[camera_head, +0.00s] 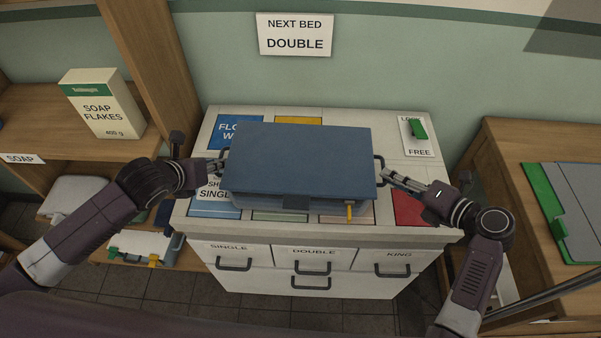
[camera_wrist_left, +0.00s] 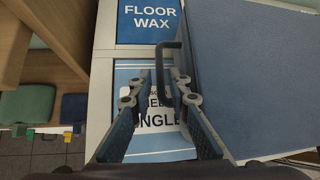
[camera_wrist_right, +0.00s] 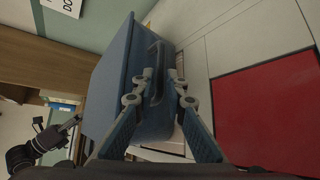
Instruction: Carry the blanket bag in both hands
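The blanket bag (camera_head: 300,160) is a blue box-shaped case with a dark handle at each end and a yellow tag on its front. It lies flat on a white cabinet top. My left gripper (camera_head: 217,166) is at the left end; in the left wrist view its fingers (camera_wrist_left: 163,76) are apart, with the dark left handle (camera_wrist_left: 168,46) reaching between them. My right gripper (camera_head: 386,176) is at the right end; in the right wrist view its fingers (camera_wrist_right: 160,78) are apart near the right handle (camera_wrist_right: 155,60). I cannot tell whether either gripper touches its handle.
The white cabinet (camera_head: 260,255) has drawers marked single, double and king. A sign (camera_head: 295,35) reads "next bed double". A soap flakes box (camera_head: 102,104) stands on the left shelf. A wooden counter (camera_head: 500,150) with a green-edged grey folder (camera_head: 580,210) is right. A green latch (camera_head: 418,129) sits behind.

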